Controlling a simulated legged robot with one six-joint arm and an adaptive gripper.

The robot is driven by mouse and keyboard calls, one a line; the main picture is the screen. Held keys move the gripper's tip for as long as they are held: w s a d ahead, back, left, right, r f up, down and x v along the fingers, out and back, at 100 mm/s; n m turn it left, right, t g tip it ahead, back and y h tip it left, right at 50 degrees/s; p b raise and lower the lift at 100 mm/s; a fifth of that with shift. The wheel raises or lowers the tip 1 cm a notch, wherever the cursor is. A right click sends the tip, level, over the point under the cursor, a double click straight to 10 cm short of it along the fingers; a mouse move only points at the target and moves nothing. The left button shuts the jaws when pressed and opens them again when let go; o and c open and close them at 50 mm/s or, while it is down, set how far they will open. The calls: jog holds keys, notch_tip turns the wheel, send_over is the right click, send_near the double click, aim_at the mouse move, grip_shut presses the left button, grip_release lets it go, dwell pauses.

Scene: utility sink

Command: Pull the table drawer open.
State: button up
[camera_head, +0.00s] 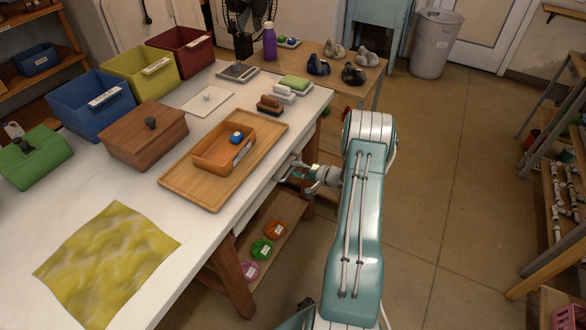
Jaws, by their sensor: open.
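The white-topped table (215,240) runs diagonally on the left. Its pale drawer front (264,194) lies along the right-hand side, just under the top, and looks flush with it. My gripper (296,170) is at this side of the table, pointing left toward the drawer front. Its jaws are open, with the fingers close to the front. The drawer handle is too small and too covered by the fingers to make out, so I cannot tell whether they touch it or surround it.
A wooden tray (181,182) with an orange box (209,164) sits on the table near this edge. A lower shelf (285,212) holds several coloured round items. The floor (440,200) right of my arm is clear up to a shelf rack (550,175).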

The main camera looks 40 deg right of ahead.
jog(key=shift+x, duration=0.8)
jog(key=shift+a, duration=0.1)
grip_shut()
jog(key=shift+s, duration=0.1)
jog(key=f+v, duration=0.2)
jog(key=v, duration=1)
jog(key=s+f+v, duration=0.1)
jog(key=f+v, duration=0.2)
jog(key=v, duration=0.9)
jog(key=shift+s+d+f, duration=0.2)
jog(key=shift+s+d, duration=0.1)
jog(key=shift+d, duration=0.05)
